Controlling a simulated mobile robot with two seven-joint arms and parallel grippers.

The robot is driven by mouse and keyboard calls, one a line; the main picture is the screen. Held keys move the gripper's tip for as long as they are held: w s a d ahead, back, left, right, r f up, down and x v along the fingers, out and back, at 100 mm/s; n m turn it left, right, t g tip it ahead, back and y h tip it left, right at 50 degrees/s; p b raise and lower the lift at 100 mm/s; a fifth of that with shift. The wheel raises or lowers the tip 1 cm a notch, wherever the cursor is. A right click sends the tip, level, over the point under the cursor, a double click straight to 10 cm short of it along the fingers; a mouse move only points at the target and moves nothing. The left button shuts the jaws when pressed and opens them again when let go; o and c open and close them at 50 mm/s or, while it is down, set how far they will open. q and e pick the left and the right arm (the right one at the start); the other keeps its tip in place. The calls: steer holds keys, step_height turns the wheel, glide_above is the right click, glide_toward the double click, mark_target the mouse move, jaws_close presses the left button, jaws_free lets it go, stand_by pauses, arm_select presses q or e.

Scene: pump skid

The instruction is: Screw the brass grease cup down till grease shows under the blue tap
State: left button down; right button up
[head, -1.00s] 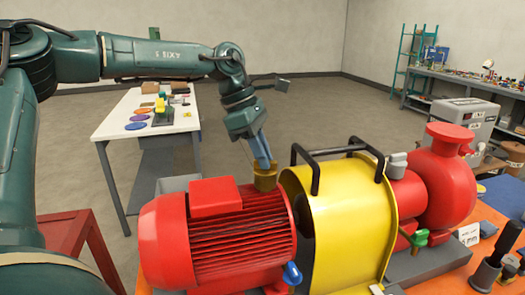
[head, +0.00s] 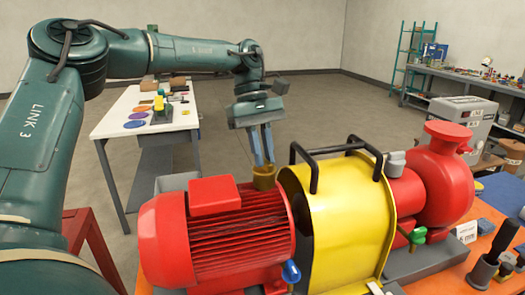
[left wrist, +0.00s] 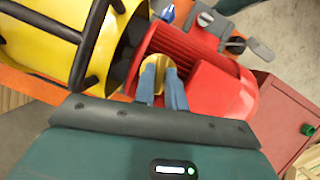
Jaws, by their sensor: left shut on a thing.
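The brass grease cup (head: 264,177) stands on top of the red motor (head: 240,235), at the end beside the yellow guard. My left gripper (head: 264,160) points down from above with its blue fingers shut on the cup. In the left wrist view the cup (left wrist: 147,85) shows partly between the fingers (left wrist: 162,90). The blue tap (head: 291,272) sits low on the motor's near side, and it also shows in the left wrist view (left wrist: 167,13). I cannot make out any grease under it. My right gripper is not in view.
The yellow guard (head: 345,225) with black handles (head: 315,165) stands close to the right of the cup. A red pump (head: 440,180) and a green tap (head: 416,237) are farther right. A white table (head: 120,120) stands behind left.

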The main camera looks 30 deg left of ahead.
arm_select(q)
steer(key=shift+m, duration=0.4)
steer(key=c, duration=1.4)
jaws_free()
steer(key=shift+c, duration=0.2)
steer(key=shift+r, duration=0.1)
steer(key=v, duration=1.2)
steer(key=shift+w, duration=0.2)
steer(key=shift+d, duration=0.1)
